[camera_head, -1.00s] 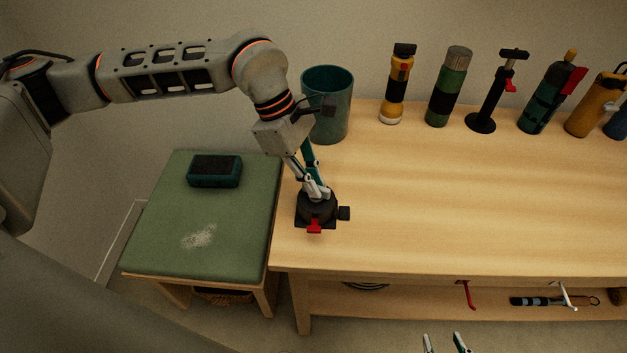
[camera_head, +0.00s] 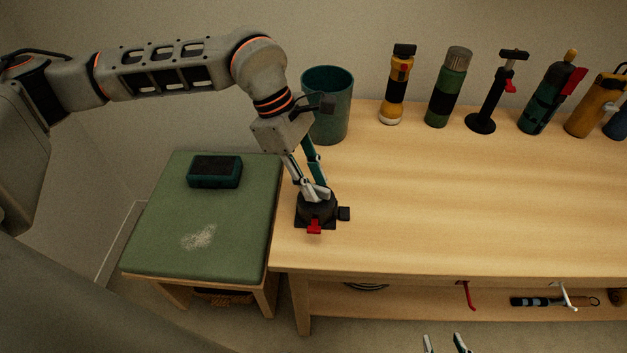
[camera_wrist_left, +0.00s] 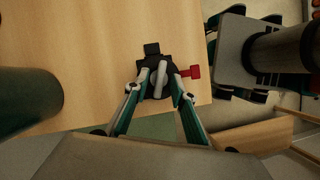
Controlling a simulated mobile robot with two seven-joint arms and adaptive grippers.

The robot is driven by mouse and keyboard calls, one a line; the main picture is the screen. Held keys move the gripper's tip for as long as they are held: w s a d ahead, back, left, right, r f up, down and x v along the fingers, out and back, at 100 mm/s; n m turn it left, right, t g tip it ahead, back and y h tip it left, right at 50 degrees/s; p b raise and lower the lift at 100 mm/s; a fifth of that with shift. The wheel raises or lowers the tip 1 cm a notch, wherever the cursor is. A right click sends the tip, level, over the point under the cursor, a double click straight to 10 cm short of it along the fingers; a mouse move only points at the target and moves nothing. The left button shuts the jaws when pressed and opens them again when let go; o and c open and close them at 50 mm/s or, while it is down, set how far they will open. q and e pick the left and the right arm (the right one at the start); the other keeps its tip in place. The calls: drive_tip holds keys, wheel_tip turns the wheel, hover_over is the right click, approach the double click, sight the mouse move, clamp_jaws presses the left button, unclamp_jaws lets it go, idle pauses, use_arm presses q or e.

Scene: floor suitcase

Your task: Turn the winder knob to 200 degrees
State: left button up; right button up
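The winder (camera_head: 318,209) is a small black device with a round top, standing at the table's near left corner. It has a red tab (camera_head: 314,227) in front and a black side block (camera_head: 344,213). My left gripper (camera_head: 315,192) points down onto its top. In the left wrist view, the fingers (camera_wrist_left: 160,80) lie on both sides of the knob (camera_wrist_left: 161,83), with a light bar between them. Whether they press on the knob is not clear. My right gripper (camera_head: 447,344) shows only its fingertips at the bottom edge, spread apart and empty.
A teal cup (camera_head: 330,115) stands behind the winder. Several bottle-like tools, including a yellow-black one (camera_head: 397,85), line the table's back. A green stool (camera_head: 200,235) with a dark box (camera_head: 214,172) stands left. The table's middle (camera_head: 450,200) is clear.

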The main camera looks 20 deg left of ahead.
use_arm(q)
drive_tip(key=v, duration=1.1)
drive_tip(key=shift+r, duration=0.25)
drive_tip(key=shift+a, duration=0.15)
